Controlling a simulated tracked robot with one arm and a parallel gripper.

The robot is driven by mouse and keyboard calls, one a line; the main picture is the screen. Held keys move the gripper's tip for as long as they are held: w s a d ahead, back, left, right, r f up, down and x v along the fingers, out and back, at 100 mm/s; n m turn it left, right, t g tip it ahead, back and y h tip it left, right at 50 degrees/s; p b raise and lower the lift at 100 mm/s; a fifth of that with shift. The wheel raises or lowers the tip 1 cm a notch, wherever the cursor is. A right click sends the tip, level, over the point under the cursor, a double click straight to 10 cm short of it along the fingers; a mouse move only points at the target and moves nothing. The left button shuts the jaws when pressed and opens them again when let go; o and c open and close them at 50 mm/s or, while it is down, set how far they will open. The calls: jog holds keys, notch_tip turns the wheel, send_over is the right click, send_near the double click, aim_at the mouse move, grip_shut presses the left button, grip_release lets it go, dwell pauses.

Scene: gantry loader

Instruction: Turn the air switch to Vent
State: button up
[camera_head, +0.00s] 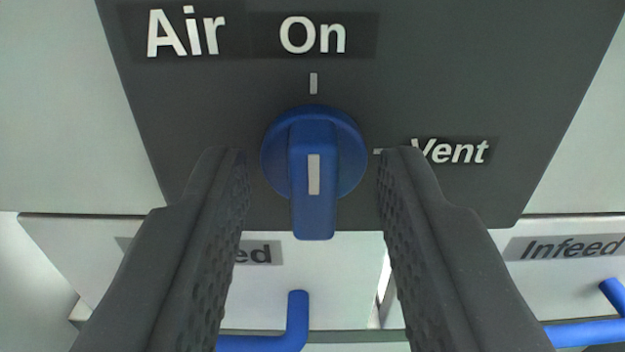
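The air switch (314,170) is a round blue knob with a raised grip bar and a white line along the bar. Its bar stands vertical, in line with the white tick under the "On" label (312,36). The "Vent" label (455,151) is to the right of the knob with a short tick beside it, partly hidden by the right finger. My gripper (312,185) is open, with one dark textured finger on each side of the knob. Gaps show between both fingers and the knob, and I see no contact.
The switch sits on a dark panel (420,70) marked "Air". Below it are pale panels with a blue handle (297,320) at lower middle and another blue handle (585,333) at lower right, under an "Infeed" label (567,248). Another label is partly hidden by the left finger.

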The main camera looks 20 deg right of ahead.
grip_shut()
jog(key=shift+f+m+b, duration=0.1)
jog(key=shift+m+b, duration=0.3)
jog(key=shift+b, duration=0.1)
jog(key=shift+f+m+b, duration=0.1)
jog(key=shift+m+b, duration=0.9)
jog(key=shift+b, duration=0.1)
jog(key=m+b, duration=0.6)
jog(key=shift+d, duration=0.15)
jog(key=m+b, duration=0.4)
jog(key=shift+f, duration=0.2)
jog(key=m+b, duration=0.4)
jog(key=m, duration=0.1)
jog(key=shift+s, duration=0.1)
